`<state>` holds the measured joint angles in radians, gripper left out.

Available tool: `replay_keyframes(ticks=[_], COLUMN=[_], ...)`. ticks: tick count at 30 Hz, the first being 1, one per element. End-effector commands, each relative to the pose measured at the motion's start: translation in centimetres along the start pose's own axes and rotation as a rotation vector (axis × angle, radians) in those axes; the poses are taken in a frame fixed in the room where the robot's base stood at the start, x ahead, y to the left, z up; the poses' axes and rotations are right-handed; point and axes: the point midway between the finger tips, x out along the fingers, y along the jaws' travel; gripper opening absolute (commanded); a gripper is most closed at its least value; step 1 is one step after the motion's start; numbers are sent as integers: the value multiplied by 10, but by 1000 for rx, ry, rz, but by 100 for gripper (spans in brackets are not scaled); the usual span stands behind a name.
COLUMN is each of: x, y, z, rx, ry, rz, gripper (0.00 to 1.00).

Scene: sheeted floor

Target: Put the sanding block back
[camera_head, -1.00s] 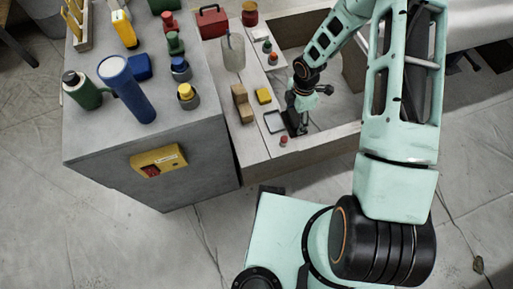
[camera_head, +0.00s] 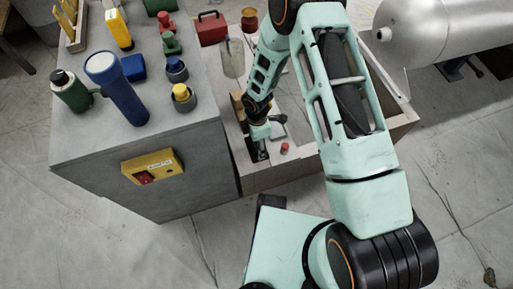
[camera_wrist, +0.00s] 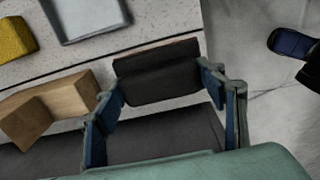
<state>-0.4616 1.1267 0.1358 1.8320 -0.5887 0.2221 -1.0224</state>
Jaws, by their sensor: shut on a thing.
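A dark, nearly black block, which I take to be the sanding block (camera_wrist: 157,72), sits between my fingers in the wrist view. My gripper (camera_wrist: 160,88) is shut on it. In the head view my gripper (camera_head: 258,136) points down over the pale ledge beside the grey cabinet, with the dark block (camera_head: 257,151) at its tip. Whether the block touches the ledge I cannot tell. A shallow, pale-rimmed tray (camera_head: 277,119) lies just right of my gripper; part of it shows at the top of the wrist view (camera_wrist: 92,30).
Wooden blocks (camera_wrist: 52,105) lie left of my gripper, close to the left finger. A yellow block (camera_wrist: 14,38) lies beyond them. A small red-topped item (camera_head: 285,147) stands right of my gripper. The grey cabinet (camera_head: 190,165) rises at left, crowded with bottles and tools.

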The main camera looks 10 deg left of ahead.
Motion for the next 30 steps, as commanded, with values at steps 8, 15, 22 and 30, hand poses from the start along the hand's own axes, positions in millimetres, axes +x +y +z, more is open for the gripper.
replay_keyframes(ticks=[8,15,22,30], x=[34,34,36,36], y=[0,0,0,0], z=[-2,-2,-2,-2], rx=[-1,-1,-1,-1], ry=[0,0,0,0], rz=[0,0,-1,-1], gripper=[38,38,80,82])
